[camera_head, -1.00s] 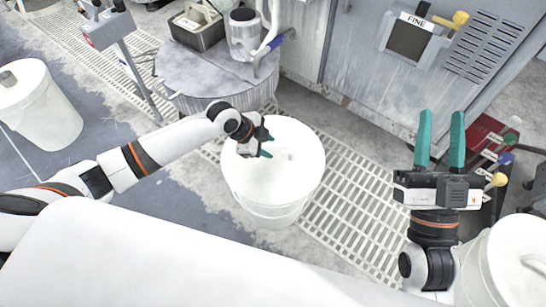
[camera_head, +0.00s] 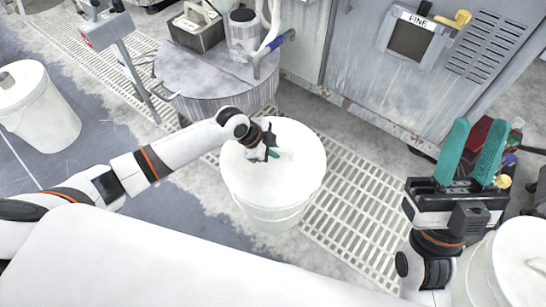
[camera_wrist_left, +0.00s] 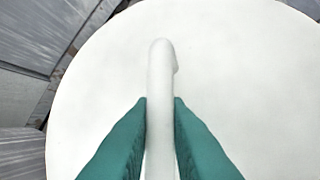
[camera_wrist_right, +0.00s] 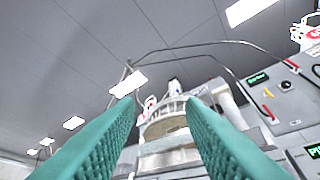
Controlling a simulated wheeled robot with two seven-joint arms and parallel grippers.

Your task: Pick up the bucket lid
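The white round bucket lid (camera_head: 296,182) sits on the white bucket (camera_head: 270,214) on the floor grating in the middle of the head view. The lid (camera_wrist_left: 240,70) fills most of the left wrist view, with its raised bar handle (camera_wrist_left: 160,75) along the middle. My left gripper (camera_head: 270,155) is down at the lid. Its green fingers (camera_wrist_left: 160,130) lie against both sides of the handle, with no clear gap. My right gripper (camera_head: 474,148) is open and empty, pointing up at the right; its spread fingers also show in the right wrist view (camera_wrist_right: 165,125).
A round metal drum (camera_head: 200,78) with a tray (camera_head: 193,32) and a pitcher (camera_head: 243,35) stands behind the bucket. The grey cabinet (camera_head: 365,90) is behind right. Other white buckets stand at left (camera_head: 42,110) and right (camera_head: 510,265). Open grating (camera_head: 350,215) lies right of the bucket.

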